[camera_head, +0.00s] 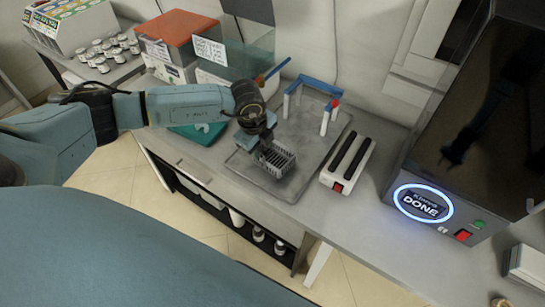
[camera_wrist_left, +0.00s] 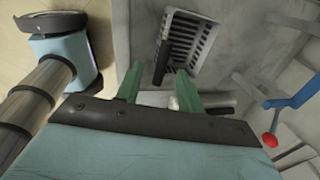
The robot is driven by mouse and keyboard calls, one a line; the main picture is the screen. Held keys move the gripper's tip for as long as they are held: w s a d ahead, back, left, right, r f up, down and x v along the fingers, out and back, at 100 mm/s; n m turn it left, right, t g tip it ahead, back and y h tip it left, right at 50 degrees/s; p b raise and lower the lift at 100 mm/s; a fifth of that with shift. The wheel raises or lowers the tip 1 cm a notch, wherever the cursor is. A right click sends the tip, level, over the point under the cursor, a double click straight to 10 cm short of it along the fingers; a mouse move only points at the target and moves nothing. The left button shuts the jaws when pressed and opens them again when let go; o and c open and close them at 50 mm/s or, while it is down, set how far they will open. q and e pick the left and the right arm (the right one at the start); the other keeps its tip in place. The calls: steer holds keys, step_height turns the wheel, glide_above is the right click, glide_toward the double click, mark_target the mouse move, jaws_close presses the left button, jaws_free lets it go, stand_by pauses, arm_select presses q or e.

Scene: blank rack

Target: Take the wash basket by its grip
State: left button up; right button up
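The wash basket (camera_head: 281,157) is a small grey slotted rack standing on a flat grey tray (camera_head: 291,190) on the bench. In the left wrist view its slotted body (camera_wrist_left: 190,38) lies just beyond my fingertips. A dark bar that looks like its grip (camera_wrist_left: 163,62) shows between the fingers. My left gripper (camera_head: 259,148) hangs over the basket's near left side. In the left wrist view its two green fingers (camera_wrist_left: 157,78) stand apart, with a gap around the grip. I cannot tell whether either finger touches it. My right gripper is in neither view.
A blue frame with a red knob (camera_head: 335,103) stands behind the basket. A white block with two black strips (camera_head: 348,163) is to its right. Farther right is a machine with a lit "DONE" ring (camera_head: 422,204). A teal item (camera_head: 198,133) lies left.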

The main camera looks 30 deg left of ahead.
arm_select(q)
steer(key=shift+f, duration=0.25)
jaws_close()
steer(key=shift+r, duration=0.1)
